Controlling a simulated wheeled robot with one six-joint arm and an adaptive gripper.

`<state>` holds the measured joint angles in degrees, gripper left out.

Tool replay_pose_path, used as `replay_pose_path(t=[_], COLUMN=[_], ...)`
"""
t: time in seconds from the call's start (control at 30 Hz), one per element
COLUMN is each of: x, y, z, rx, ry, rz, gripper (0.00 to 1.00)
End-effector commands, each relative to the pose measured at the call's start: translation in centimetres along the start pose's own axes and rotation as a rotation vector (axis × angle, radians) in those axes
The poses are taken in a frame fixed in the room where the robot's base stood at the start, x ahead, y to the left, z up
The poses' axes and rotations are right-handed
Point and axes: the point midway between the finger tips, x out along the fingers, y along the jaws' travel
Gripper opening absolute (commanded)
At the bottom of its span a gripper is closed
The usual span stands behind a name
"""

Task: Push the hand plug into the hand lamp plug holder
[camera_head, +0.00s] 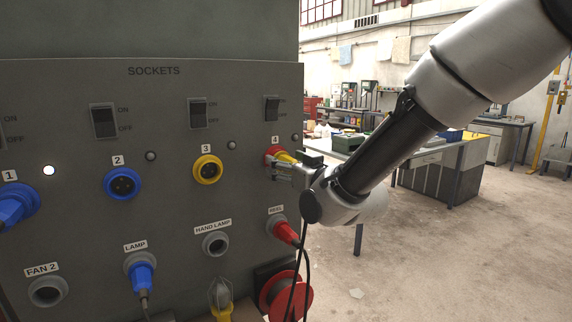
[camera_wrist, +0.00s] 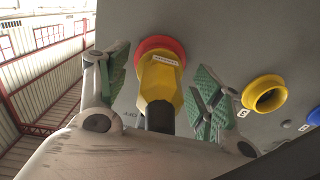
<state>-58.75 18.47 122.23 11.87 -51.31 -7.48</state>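The yellow hand plug (camera_wrist: 162,82) sits in the red socket 4 (camera_wrist: 161,45) in the wrist view, with a dark cable end toward me. In the head view the plug (camera_head: 285,157) is partly hidden by my gripper (camera_head: 280,168). My gripper is open, one green-padded finger on each side of the plug, with gaps visible on both sides. The hand lamp plug holder (camera_head: 215,243) is a grey round ring under the HAND LAMP label, lower left of my gripper. Its opening is empty.
The grey socket panel (camera_head: 170,185) also carries blue plugs at socket 1 (camera_head: 14,205) and LAMP (camera_head: 141,272), and a red plug at REEL (camera_head: 286,233). Dark cables (camera_head: 305,258) hang below my gripper. A red reel (camera_head: 284,297) stands low. Open floor lies right.

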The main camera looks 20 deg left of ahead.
Motion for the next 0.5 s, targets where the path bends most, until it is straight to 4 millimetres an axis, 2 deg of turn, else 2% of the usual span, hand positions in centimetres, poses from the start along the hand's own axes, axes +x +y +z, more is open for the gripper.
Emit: replay_pose_path(t=[0.03,0.3,0.5], x=[0.0,0.0,-0.19], y=[0.0,0.0,-0.01], z=[0.0,-0.01,-0.06], rx=[0.0,0.0,0.0], ry=[0.0,0.0,0.001], rz=[0.0,0.0,0.0], gripper=[0.51,0.02,0.0])
